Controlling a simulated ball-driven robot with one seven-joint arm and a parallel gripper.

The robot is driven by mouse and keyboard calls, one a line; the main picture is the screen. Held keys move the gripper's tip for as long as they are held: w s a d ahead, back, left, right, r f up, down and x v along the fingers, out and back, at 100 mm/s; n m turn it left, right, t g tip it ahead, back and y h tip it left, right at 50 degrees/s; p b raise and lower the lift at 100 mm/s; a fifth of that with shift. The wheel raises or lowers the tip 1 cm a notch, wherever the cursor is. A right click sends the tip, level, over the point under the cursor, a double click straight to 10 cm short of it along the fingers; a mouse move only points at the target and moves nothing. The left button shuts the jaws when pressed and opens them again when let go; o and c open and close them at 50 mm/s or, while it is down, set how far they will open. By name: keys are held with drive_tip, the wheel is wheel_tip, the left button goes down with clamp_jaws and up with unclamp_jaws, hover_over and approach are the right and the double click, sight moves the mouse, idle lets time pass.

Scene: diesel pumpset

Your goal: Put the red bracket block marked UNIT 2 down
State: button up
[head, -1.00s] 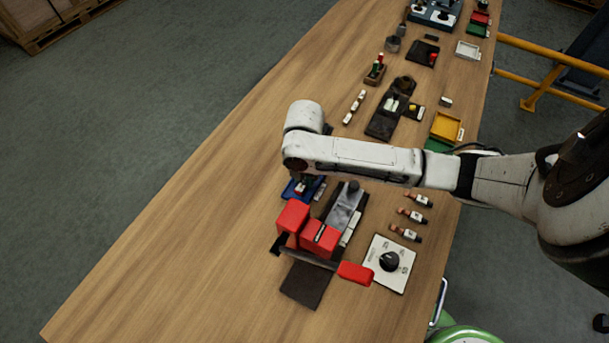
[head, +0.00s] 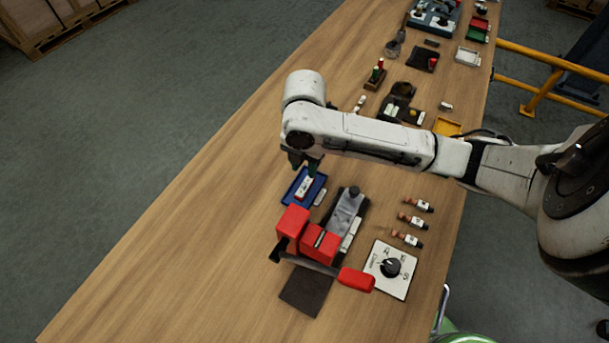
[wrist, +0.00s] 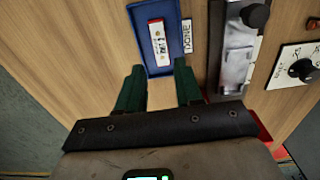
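The bracket block (head: 304,187) lies in the blue tray (head: 290,199). In the wrist view the block (wrist: 156,38) shows a white label face with red at its ends. Its small lettering is hard to read. The tray (wrist: 139,47) also shows there, with the block inside its rim. My gripper (head: 304,166) is above the tray. In the wrist view its two dark green fingers (wrist: 160,68) are apart with nothing between them, and their tips are clear of the block.
A white DONE card (wrist: 187,36) lies beside the tray. A red machine (head: 320,242) with a grey part stands nearer, beside a dial plate (head: 391,269). The table left of the tray is bare.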

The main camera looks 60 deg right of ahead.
wheel_tip(320, 180, up, 4)
drive_tip(key=shift+s+f, duration=0.1)
idle(0.8)
